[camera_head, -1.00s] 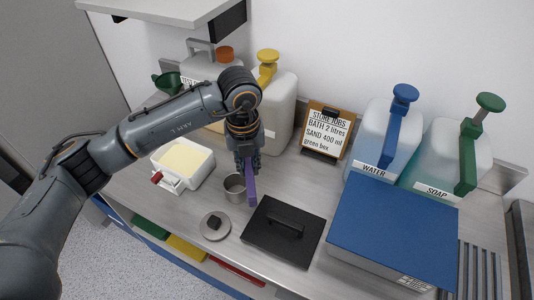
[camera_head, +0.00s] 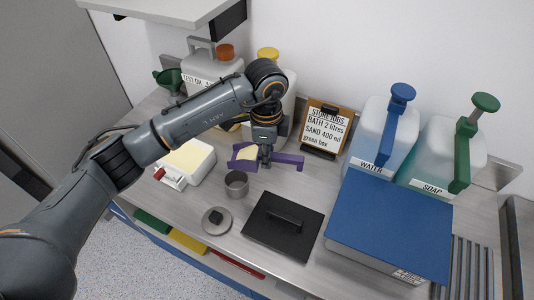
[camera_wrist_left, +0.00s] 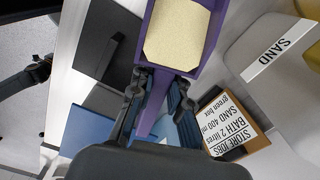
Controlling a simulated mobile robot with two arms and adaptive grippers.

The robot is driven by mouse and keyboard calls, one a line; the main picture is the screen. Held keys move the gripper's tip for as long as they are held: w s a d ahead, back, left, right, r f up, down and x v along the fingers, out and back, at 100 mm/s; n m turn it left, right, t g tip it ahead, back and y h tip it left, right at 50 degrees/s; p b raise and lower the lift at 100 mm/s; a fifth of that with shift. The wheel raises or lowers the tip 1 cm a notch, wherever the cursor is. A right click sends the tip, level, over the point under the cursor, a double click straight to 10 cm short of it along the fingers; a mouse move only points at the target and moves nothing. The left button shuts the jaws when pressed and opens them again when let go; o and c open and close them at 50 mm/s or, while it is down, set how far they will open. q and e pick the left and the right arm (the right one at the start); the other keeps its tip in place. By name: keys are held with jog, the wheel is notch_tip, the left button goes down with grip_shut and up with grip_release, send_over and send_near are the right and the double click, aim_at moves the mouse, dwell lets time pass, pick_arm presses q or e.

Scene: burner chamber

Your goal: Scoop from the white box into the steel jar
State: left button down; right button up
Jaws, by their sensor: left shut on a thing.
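My left gripper (camera_head: 265,158) is shut on the handle of a purple scoop (camera_head: 288,160). The scoop is held roughly level above the bench, behind and right of the steel jar. Its bowl holds pale yellow sand (camera_wrist_left: 178,33), seen in the left wrist view and also in the head view (camera_head: 246,153). The steel jar (camera_head: 236,187) stands open and upright on the bench; its inside is too dark to judge. The white box (camera_head: 194,175) with pale yellow sand stands left of the jar.
A round steel lid (camera_head: 217,222) and a black lid with a handle (camera_head: 283,227) lie in front. A clipboard note (camera_head: 326,130) stands behind. A blue-topped box (camera_head: 390,225), water jug (camera_head: 372,130) and soap jug (camera_head: 440,155) fill the right.

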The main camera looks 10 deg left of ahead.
aim_at(234, 158)
pick_arm(q)
jog(key=shift+d, duration=0.1)
jog(key=shift+a+f+h+b, duration=0.2)
jog(key=shift+f+h+b, duration=0.15)
jog(key=shift+f+b, duration=0.25)
jog(key=shift+a+f+h+b, duration=0.15)
jog(key=shift+f+h+b, duration=0.25)
jog(key=shift+b, duration=0.25)
jog(key=shift+a+f+h+b, duration=0.35)
jog(key=shift+h+b, duration=0.1)
jog(key=shift+h, duration=0.1)
jog(key=a+r+h, duration=0.1)
jog(key=h, duration=0.1)
jog(key=a+h+b, duration=0.1)
jog(key=h, duration=0.1)
jog(key=shift+w+a+r, duration=0.1)
jog(key=shift+a+r, duration=0.05)
jog(key=shift+r, duration=0.25)
jog(key=shift+w+a+r+g+h+b, duration=0.15)
jog(key=shift+a+r+h+b, duration=0.25)
jog(key=shift+a+h, duration=0.55)
jog(key=shift+a+r+g+h+b, duration=0.2)
jog(key=shift+a+r+h+b, duration=0.35)
jog(key=shift+h, duration=0.55)
jog(key=shift+w+a+r+g+h+b, duration=0.15)
jog(key=shift+a+r+h, duration=0.15)
jog(key=shift+a+h, duration=0.7)
jog(key=shift+s+d, duration=0.1)
jog(key=shift+s, duration=0.05)
